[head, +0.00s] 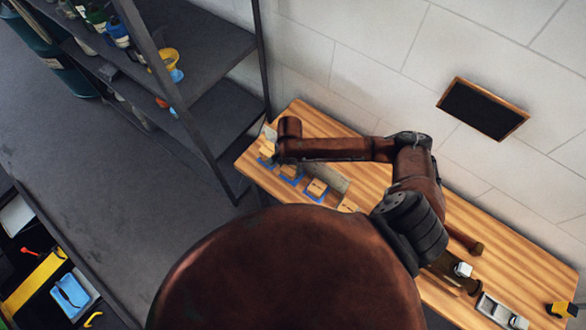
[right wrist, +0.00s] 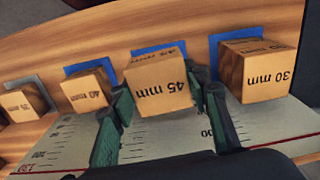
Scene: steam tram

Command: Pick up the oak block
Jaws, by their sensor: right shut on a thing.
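The wooden block marked 45 mm (right wrist: 160,85) is in the middle of the right wrist view, between the two green fingers of my right gripper (right wrist: 166,96). The gripper is shut on it. A blue patch (right wrist: 150,52) shows just beyond it; I cannot tell whether the block is clear of the bench. Similar blocks stand in the same row: 40 mm (right wrist: 88,92) and 25 mm (right wrist: 26,98) to the left, 30 mm (right wrist: 256,72) to the right. In the head view my right arm hides the gripper's fingers. My left gripper does not show.
The blocks stand on a wooden bench (head: 510,250) against a white wall. A marked ruler strip (right wrist: 55,145) lies beside the row. A dark shelf rack (head: 215,55) stands at the bench's left end. A small dark board (head: 484,108) hangs on the wall.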

